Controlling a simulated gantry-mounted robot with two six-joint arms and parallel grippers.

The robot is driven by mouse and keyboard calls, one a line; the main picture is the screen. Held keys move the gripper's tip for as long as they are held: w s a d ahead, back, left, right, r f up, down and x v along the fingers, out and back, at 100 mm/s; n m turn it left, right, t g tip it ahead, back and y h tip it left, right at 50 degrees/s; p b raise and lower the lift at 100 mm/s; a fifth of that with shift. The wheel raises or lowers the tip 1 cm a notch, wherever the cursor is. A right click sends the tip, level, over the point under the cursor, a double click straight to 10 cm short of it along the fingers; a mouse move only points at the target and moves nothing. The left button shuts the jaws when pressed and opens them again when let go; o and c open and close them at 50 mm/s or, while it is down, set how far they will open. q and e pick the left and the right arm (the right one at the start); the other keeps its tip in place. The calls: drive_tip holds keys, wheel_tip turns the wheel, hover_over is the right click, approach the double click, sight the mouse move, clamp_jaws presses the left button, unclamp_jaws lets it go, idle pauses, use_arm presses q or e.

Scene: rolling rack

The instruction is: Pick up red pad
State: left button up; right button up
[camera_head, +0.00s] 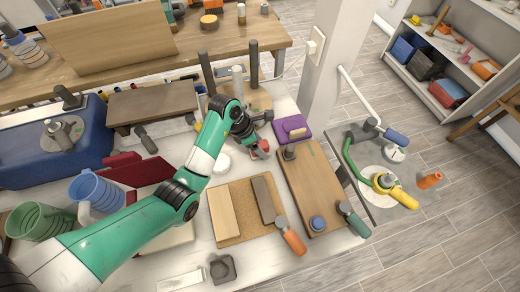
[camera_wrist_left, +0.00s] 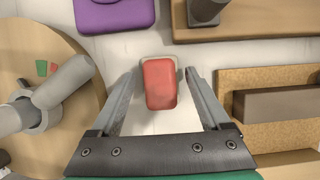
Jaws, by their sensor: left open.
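The red pad (camera_wrist_left: 160,84) is a small rounded block on the pale tabletop. In the left wrist view it lies between the two fingers of my left gripper (camera_wrist_left: 163,73), with a visible gap on each side. My left gripper is open and holds nothing. In the head view the left gripper (camera_head: 260,143) is over the table's middle, and a bit of the red pad (camera_head: 264,145) shows beside its fingers, mostly hidden. How high the fingers are above the table is hard to tell. My right gripper is not in view.
A purple pad (camera_head: 292,129) lies just beyond the gripper. A wooden board (camera_head: 318,187) is to the right, and a cork mat (camera_head: 233,237) with blocks is nearer. A round wooden disc (camera_wrist_left: 72,65) with a metal fitting is left in the wrist view.

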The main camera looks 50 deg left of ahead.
use_arm(q)
clamp_jaws()
drive_tip(key=shift+r, duration=0.1)
idle(0.3)
